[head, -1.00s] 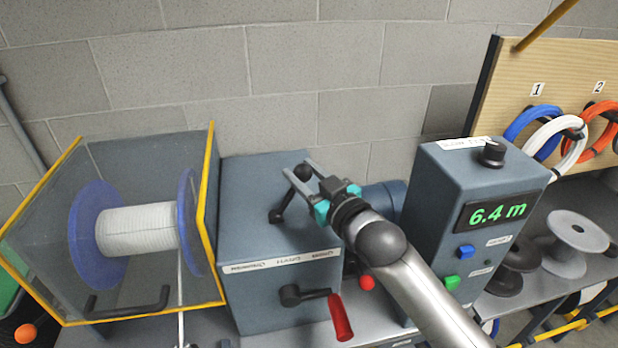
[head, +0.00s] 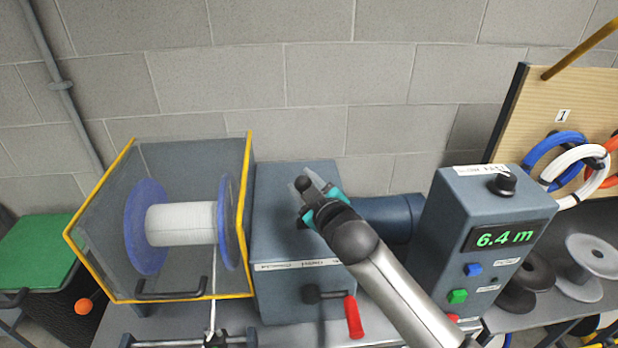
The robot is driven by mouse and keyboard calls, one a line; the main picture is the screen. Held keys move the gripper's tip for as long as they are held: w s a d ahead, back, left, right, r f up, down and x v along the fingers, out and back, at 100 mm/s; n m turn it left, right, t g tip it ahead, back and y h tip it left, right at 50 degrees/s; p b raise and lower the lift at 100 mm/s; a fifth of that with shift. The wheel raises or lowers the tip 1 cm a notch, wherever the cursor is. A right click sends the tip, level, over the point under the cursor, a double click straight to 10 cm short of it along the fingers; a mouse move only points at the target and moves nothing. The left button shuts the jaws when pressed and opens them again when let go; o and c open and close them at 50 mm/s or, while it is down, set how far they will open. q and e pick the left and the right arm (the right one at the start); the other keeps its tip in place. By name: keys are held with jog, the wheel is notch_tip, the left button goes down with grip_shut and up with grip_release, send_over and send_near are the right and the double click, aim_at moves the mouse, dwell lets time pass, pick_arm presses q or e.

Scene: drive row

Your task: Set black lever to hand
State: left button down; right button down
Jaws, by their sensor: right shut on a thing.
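The black lever (head: 303,185) stands on top of the grey drive box (head: 270,215), its ball knob up and its stem roughly upright in the picture. My right gripper (head: 306,186) is shut on the black lever near the knob. The fingers and arm hide part of the stem. A white label strip (head: 285,265) runs along the box's front top edge; its words are too small to read surely, and my arm covers its right end.
A red-handled crank (head: 353,316) sits on the box front. A yellow-edged clear guard (head: 248,190) covers a blue-flanged spool (head: 185,223) at left. A control box (head: 455,215) reading 6.4 m stands at right. Coils (head: 556,150) hang behind it.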

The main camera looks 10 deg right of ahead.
jog(key=shift+a, duration=0.1)
dwell(0.3)
jog(key=shift+c, duration=2)
grip_release()
jog(key=v, duration=1.5)
jog(key=shift+b, duration=0.45)
jog(key=shift+r, duration=0.1)
